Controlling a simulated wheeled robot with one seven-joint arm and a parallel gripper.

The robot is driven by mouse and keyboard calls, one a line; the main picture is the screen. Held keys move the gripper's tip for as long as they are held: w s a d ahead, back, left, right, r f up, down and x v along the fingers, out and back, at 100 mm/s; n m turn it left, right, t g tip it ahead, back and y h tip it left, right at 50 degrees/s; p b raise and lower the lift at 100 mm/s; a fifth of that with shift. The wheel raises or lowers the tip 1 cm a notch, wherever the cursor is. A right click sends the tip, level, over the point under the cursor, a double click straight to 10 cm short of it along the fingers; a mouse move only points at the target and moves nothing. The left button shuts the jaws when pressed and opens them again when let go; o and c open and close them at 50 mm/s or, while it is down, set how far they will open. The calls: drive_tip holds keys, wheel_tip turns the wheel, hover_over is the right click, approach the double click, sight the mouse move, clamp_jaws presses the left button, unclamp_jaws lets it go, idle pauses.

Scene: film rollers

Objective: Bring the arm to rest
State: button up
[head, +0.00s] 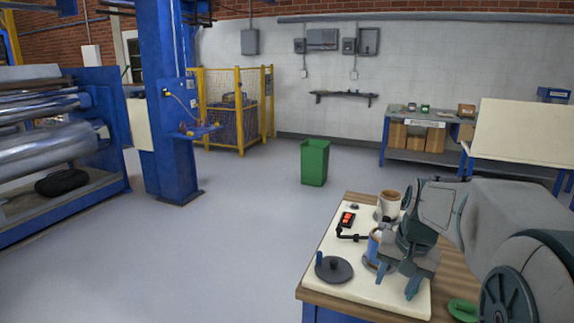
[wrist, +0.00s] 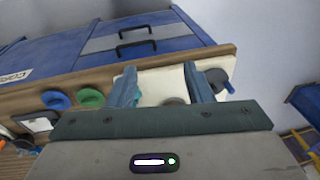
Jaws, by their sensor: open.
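My arm reaches in from the right in the head view, over a wooden-topped workbench (head: 345,303). My gripper (head: 391,279) points down over the cream board on the bench. In the wrist view my gripper (wrist: 162,86) shows two blue-grey fingers set wide apart, with nothing held between them.
A cream cup (head: 389,204), a red-buttoned box (head: 347,219) and a dark round disc (head: 334,268) are on the board. A green round piece (head: 463,309) lies at the bench's right. A green bin (head: 314,162) stands on open floor behind.

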drive_tip(key=s+a+f+n, duration=0.2)
drive_tip(key=s+a, duration=0.2)
drive_tip(key=s, duration=0.4)
drive_tip(key=s+a+f+n+t, duration=0.1)
drive_tip(key=s+a, duration=0.3)
drive_tip(key=s, duration=0.5)
drive_tip(key=shift+f+n+h, duration=0.35)
drive_tip(key=shift+n+h, duration=0.05)
drive_tip(key=shift+n, duration=0.5)
drive_tip(key=shift+d, duration=0.1)
drive_tip(key=shift+c, duration=1.2)
